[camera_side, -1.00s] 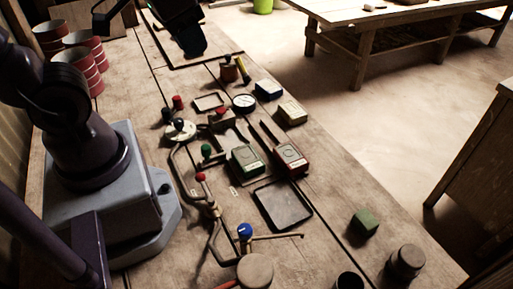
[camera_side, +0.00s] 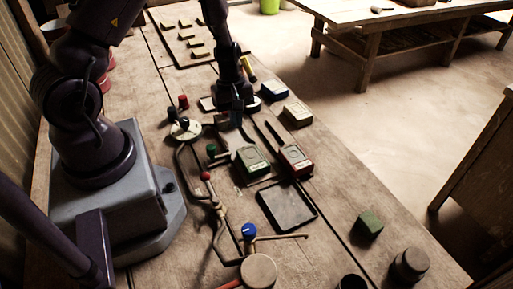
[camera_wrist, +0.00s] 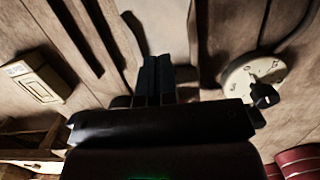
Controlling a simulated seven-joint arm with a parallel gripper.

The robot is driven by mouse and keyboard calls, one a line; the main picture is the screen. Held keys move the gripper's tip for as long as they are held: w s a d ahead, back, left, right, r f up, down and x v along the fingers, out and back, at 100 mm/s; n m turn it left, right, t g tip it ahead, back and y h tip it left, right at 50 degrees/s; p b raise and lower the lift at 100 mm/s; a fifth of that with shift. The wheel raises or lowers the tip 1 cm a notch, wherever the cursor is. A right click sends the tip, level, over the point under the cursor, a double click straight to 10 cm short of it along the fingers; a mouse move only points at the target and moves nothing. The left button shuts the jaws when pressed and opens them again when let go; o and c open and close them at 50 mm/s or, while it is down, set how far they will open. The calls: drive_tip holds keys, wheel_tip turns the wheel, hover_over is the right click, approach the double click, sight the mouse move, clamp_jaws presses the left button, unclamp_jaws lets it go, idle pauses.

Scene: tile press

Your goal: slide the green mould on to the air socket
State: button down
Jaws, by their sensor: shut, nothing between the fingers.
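The green mould (camera_side: 252,161) is a dark block with a pale top and a green side, lying on the bench in the side view. The similar red mould (camera_side: 295,160) lies just to its right. My gripper (camera_side: 238,117) is shut and empty, pointing down over the bench beyond the green mould and apart from it. Its dark fingers (camera_wrist: 155,78) are together in the wrist view, where the green mould does not show. A green-knobbed fitting (camera_side: 211,150) stands left of the green mould. I cannot tell which fitting is the air socket.
A pipe with a red-knobbed valve (camera_side: 206,177) and a blue-knobbed valve (camera_side: 249,231) runs along the left. A white dial (camera_side: 185,129) stands behind them. A dark tray (camera_side: 286,206) lies in front of the moulds.

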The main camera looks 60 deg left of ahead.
sight(258, 157)
drive_tip(key=shift+w+n, duration=0.15)
drive_tip(key=shift+n, duration=0.15)
drive_tip(key=shift+d, duration=0.2)
drive_tip(key=d, duration=1.1)
drive_tip(key=shift+d, duration=0.35)
drive_tip(key=shift+a+f, duration=0.1)
drive_tip(key=shift+f, duration=0.7)
drive_tip(key=shift+w, duration=0.1)
